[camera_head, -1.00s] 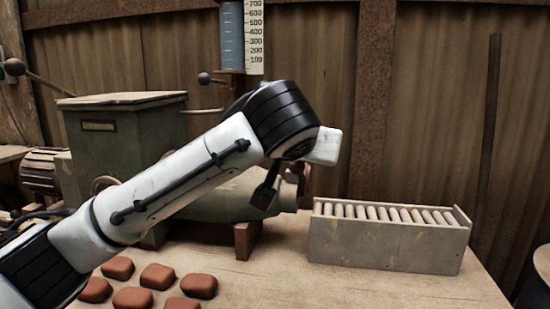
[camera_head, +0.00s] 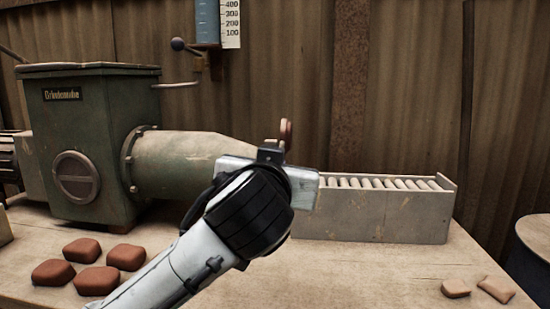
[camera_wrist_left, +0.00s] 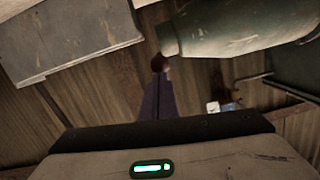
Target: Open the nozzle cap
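The nozzle (camera_head: 190,158) is the tapered grey-green pipe on the right side of the green machine. Its open end is hidden behind my left wrist in the head view. The nozzle end (camera_wrist_left: 170,40) shows in the left wrist view. A small reddish-brown round part (camera_head: 286,134), apparently the cap or its handle, stands up just beyond my left gripper (camera_head: 272,150). In the left wrist view the dark fingers (camera_wrist_left: 158,78) lie together as one wedge, their tips at the reddish part (camera_wrist_left: 160,62). I cannot tell whether they touch it. My right gripper is out of view.
A grey roller conveyor (camera_head: 375,215) stands just right of my left gripper. Several red-brown tiles (camera_head: 82,250) lie at the front left, and two paler pieces (camera_head: 455,289) at the front right. A gauge (camera_head: 230,22) is on the wall. The table front is fairly clear.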

